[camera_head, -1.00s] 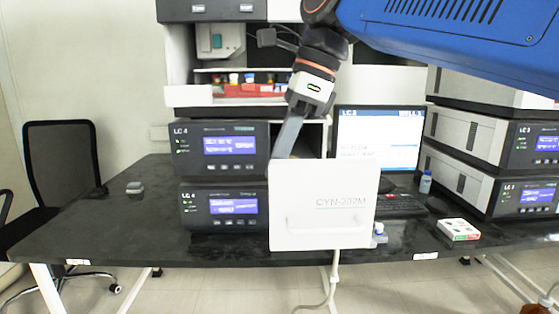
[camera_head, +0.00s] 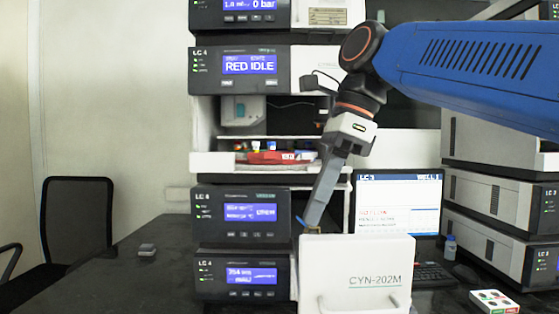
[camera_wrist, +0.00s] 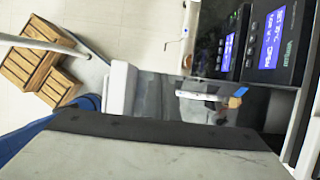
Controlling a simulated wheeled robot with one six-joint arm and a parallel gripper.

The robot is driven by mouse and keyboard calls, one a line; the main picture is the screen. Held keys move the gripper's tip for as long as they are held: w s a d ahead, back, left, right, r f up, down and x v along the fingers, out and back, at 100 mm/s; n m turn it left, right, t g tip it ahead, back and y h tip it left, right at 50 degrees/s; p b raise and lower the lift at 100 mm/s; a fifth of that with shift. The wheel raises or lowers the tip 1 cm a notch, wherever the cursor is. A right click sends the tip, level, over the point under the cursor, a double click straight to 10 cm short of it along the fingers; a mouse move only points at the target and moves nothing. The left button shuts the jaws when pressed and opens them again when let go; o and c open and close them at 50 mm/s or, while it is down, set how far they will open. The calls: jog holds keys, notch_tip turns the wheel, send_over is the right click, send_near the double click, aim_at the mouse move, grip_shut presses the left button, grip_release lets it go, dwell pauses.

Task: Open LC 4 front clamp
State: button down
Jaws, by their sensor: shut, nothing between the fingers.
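The LC 4 stack stands at the left in the head view, with an LC 4 module (camera_head: 245,275) at its bottom. Beside its lower modules a column compartment has its white door (camera_head: 355,270), marked CYN-202M, swung open. My gripper (camera_head: 313,221) points down into the compartment just above the door's top edge. It is shut and empty, its tip partly hidden. In the wrist view the compartment shows a shiny inner wall (camera_wrist: 155,98) and a slim white column (camera_wrist: 200,97) with a small blue piece (camera_wrist: 240,92) at one end. I cannot tell which part is the front clamp.
An LC 3 monitor (camera_head: 398,208) stands right of the compartment, with another instrument stack (camera_head: 490,200) beyond it. A small bottle (camera_head: 450,245) and a small box (camera_head: 494,301) are at the right. A dark chair (camera_head: 75,225) stands left. The left table is mostly clear.

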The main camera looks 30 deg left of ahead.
jog(key=s+a+r, duration=0.2)
jog(key=a+r, duration=0.2)
jog(key=r, duration=0.3)
jog(key=shift+s+r, duration=0.2)
jog(key=shift+r, duration=0.15)
